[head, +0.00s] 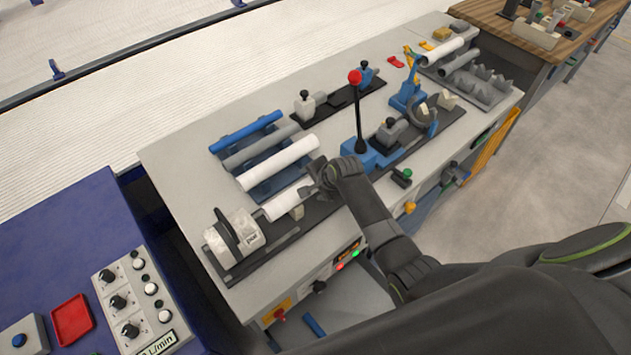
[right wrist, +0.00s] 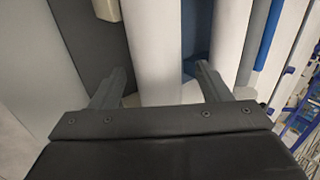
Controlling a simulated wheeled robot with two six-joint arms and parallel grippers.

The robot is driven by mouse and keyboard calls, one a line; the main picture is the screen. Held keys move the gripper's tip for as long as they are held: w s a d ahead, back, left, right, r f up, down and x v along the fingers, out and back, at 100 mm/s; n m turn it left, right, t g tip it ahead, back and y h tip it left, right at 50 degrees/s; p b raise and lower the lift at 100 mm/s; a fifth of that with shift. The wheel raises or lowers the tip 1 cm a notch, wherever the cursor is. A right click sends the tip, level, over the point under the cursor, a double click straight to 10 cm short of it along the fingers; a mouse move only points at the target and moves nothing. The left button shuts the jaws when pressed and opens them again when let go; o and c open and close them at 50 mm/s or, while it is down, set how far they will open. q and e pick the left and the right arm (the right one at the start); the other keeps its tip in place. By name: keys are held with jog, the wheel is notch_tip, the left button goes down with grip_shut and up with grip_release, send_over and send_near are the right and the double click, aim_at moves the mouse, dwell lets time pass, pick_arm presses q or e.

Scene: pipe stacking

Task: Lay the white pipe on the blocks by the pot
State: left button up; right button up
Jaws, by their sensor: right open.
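A white pipe (head: 285,203) lies beside the white pot (head: 236,236), over the dark base, with a beige block (head: 297,212) at its near side. My right gripper (head: 318,176) is at this pipe's right end. In the right wrist view my open right gripper (right wrist: 160,88) has a finger on each side of the white pipe (right wrist: 160,45); I cannot tell whether they touch it. A beige block (right wrist: 107,9) shows left of the pipe there. Another white pipe (head: 278,162) lies on the blue rack behind. My left gripper is not in view.
A blue pipe (head: 246,131) and a grey pipe (head: 258,148) lie on the blue rack (head: 262,188). A red-knobbed lever (head: 358,115) stands right of my gripper. Clamps and fixtures fill the bench's right side. Bare bench top (head: 175,160) lies at the left.

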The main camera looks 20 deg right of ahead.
jog(key=shift+r, duration=0.1)
jog(key=b+v, duration=0.1)
jog(key=v, duration=1.6)
jog(key=shift+s, duration=0.15)
